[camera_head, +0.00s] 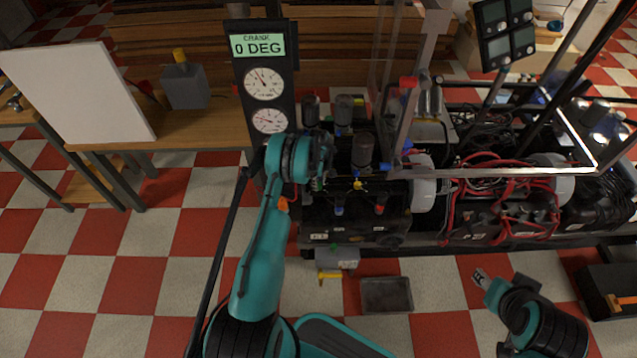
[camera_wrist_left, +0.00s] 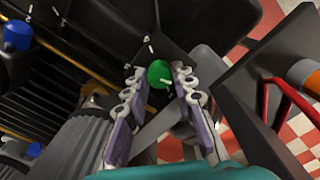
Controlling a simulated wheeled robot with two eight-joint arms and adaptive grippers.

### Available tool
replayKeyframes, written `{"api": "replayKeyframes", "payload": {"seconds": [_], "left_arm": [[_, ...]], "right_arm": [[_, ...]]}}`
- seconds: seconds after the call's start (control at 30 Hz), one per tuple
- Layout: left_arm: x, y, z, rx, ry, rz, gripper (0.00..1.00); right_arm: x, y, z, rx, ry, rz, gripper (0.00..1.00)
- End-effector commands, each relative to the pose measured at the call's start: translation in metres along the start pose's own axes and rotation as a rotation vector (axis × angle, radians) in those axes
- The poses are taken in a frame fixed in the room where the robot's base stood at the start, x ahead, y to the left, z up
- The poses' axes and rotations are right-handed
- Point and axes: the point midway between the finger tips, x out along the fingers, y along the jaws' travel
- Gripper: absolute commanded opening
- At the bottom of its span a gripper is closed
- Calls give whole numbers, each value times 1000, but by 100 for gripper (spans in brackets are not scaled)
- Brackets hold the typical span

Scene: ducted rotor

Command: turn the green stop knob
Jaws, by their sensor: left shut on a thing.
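The green stop knob (camera_wrist_left: 158,74) is a small round knob in the left wrist view, with a pale mark on it. My left gripper (camera_wrist_left: 160,80) has its two padded fingers on either side of the knob, shut on it. In the head view my left gripper (camera_head: 320,182) is at the left end of the engine rig, low in front of the dark cylinders, and hides the knob there. My right gripper (camera_head: 481,277) is partly seen at the lower right, over the floor and away from the rig. Its jaws are too small to read.
A gauge post (camera_head: 264,100) reading CRANK 0 DEG stands behind my left gripper. A clear panel (camera_head: 402,90) rises right of it. Blue knobs (camera_wrist_left: 17,35) and dark ribbed parts crowd the left wrist view. A grey tray (camera_head: 386,296) lies in front of the rig.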

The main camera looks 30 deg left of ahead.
Motion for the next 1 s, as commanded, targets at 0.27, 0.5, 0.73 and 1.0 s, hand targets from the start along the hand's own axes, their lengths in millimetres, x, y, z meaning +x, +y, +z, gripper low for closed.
{"api": "replayKeyframes", "payload": {"seconds": [0.27, 0.5, 0.73, 1.0], "left_arm": [[0, 0, 0, 257, 0, 0, 0], [0, 0, 0, 485, 0, 0, 0], [0, 0, 0, 703, 0, 0, 0], [0, 0, 0, 960, 0, 0, 0]], "right_arm": [[0, 0, 0, 0, 0, 0, 43], [0, 0, 0, 0, 0, 0, 43], [0, 0, 0, 0, 0, 0, 43], [0, 0, 0, 0, 0, 0, 43]]}}
